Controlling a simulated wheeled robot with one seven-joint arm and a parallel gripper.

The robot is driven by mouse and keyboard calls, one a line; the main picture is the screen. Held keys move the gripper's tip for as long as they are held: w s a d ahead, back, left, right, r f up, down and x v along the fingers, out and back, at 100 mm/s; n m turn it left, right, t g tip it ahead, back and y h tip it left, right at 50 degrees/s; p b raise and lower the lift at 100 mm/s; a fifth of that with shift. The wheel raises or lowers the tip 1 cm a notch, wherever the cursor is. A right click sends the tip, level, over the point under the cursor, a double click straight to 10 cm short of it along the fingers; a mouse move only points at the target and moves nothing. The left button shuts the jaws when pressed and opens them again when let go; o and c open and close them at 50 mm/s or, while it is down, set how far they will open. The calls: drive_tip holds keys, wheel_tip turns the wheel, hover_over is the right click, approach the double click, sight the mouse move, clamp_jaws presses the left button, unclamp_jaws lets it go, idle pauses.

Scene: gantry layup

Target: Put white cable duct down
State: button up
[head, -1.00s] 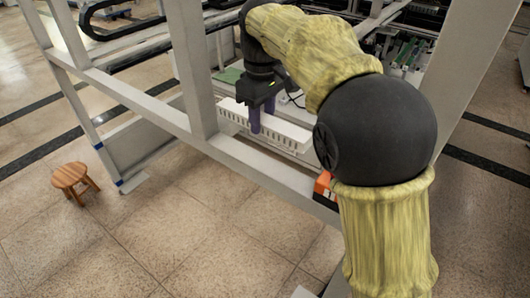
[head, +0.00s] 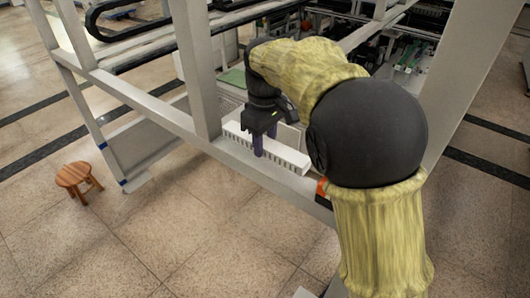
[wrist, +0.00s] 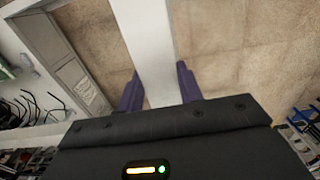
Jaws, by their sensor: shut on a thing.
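The white cable duct (head: 288,156) is a long bar with a row of slots along its side, seen in the head view. It lies lengthwise along the pale front beam of the gantry frame (head: 217,154), at or just above it; I cannot tell whether it touches. My gripper (head: 265,152) points down and is shut on the duct near its middle, with a purple finger on each side. In the wrist view, a white strip, apparently the duct (wrist: 150,45), runs between the purple fingers (wrist: 158,92). The fingertips are partly hidden.
An upright post (head: 196,75) of the frame stands just left of the duct. A green board (head: 232,78) lies inside the frame behind. A wooden stool (head: 76,178) stands on the floor at left. The tiled floor in front is clear.

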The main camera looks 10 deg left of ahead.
sight(265, 154)
wheel_tip(265, 154, down, 3)
drive_tip(key=shift+f+p, duration=0.15)
drive_tip(key=shift+p, duration=0.4)
drive_tip(key=shift+f, duration=0.4)
drive_tip(key=shift+f, duration=0.15)
drive_tip(key=o, duration=1.1)
